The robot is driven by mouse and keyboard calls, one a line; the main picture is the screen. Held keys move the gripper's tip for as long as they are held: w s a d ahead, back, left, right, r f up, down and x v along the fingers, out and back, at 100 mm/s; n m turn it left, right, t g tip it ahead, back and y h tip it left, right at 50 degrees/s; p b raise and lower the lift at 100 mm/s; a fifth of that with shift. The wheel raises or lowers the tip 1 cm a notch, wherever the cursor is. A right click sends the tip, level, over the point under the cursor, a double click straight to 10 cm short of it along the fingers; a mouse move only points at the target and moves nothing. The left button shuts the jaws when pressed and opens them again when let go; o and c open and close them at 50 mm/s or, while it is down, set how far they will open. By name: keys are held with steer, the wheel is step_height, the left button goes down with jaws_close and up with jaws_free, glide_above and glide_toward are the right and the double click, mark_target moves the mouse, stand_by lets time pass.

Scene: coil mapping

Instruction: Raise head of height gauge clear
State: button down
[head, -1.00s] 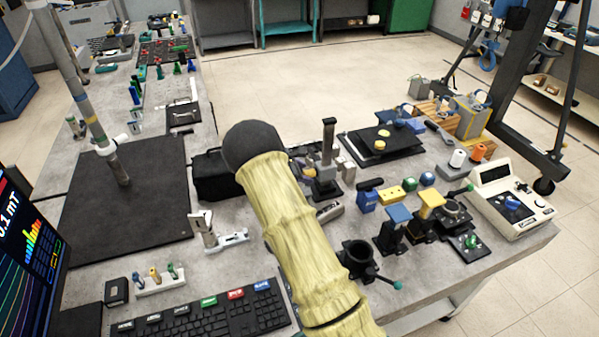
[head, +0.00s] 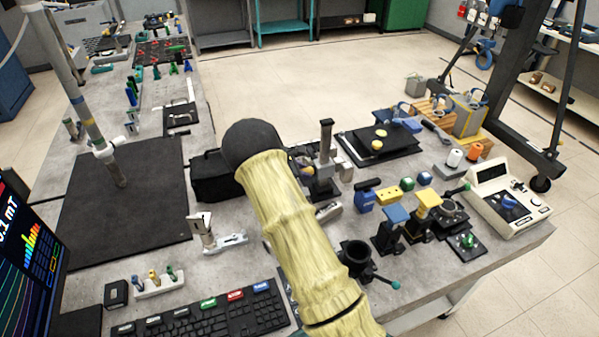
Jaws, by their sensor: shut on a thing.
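What looks like the height gauge is a dark upright post (head: 326,145) on a dark base, with a grey block partway up it. It stands upright on the grey bench, just right of my arm. My arm's yellow sleeve and its round black joint cover the bench left of and in front of the post. My gripper does not show clearly; it seems hidden behind the arm. Whether it touches the gauge's head cannot be seen.
A black mat (head: 352,150) lies behind. A beige meter (head: 508,195) stands at the right edge. The left dark mat (head: 135,215) has free room.

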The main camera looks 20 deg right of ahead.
step_height(320, 180, up, 8)
steer(key=p, duration=0.4)
steer(key=shift+r, duration=0.25)
steer(key=c, duration=1.2)
jaws_free()
steer(key=shift+f, duration=0.1)
steer(key=shift+a, duration=0.2)
steer(key=b+v, duration=0.3)
steer(key=v, duration=1.4)
steer(key=shift+s, duration=0.15)
